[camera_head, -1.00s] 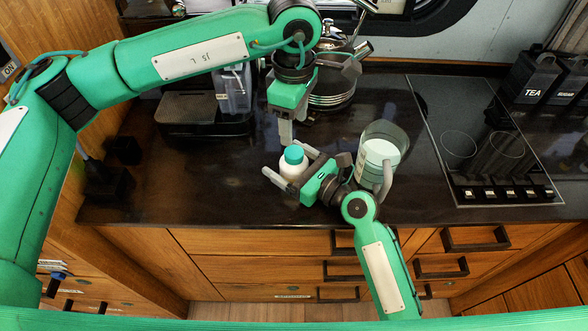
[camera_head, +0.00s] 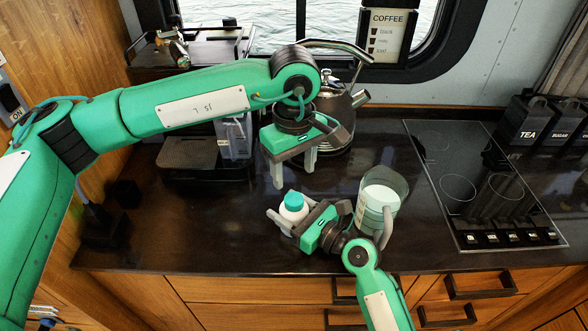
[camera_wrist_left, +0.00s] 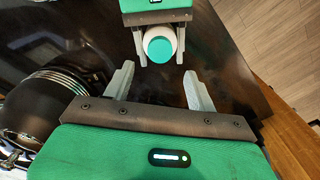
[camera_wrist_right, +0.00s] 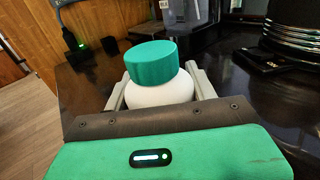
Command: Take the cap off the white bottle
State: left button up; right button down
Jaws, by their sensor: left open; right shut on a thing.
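The white bottle (camera_head: 292,212) stands upright on the dark counter with its teal cap (camera_head: 294,201) on. My right gripper (camera_head: 279,222) is shut around the bottle's body from the side. In the right wrist view the white body (camera_wrist_right: 160,94) sits between the fingers, below the teal cap (camera_wrist_right: 151,64). My left gripper (camera_head: 294,173) is open and empty, pointing down above and behind the bottle. In the left wrist view the cap (camera_wrist_left: 159,49) lies beyond the open fingertips (camera_wrist_left: 158,75), apart from them.
A clear pitcher (camera_head: 398,183) with pale contents stands just right of my right gripper. A kettle (camera_head: 338,110) stands behind my left gripper, and a coffee machine (camera_head: 190,160) is at the back left. The cooktop (camera_head: 440,160) is on the right.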

aim_at(294, 198)
pick_arm(q)
jog(key=m, duration=0.7)
jog(key=shift+f, duration=4)
jog(key=c, duration=1)
jog(key=shift+c, duration=0.2)
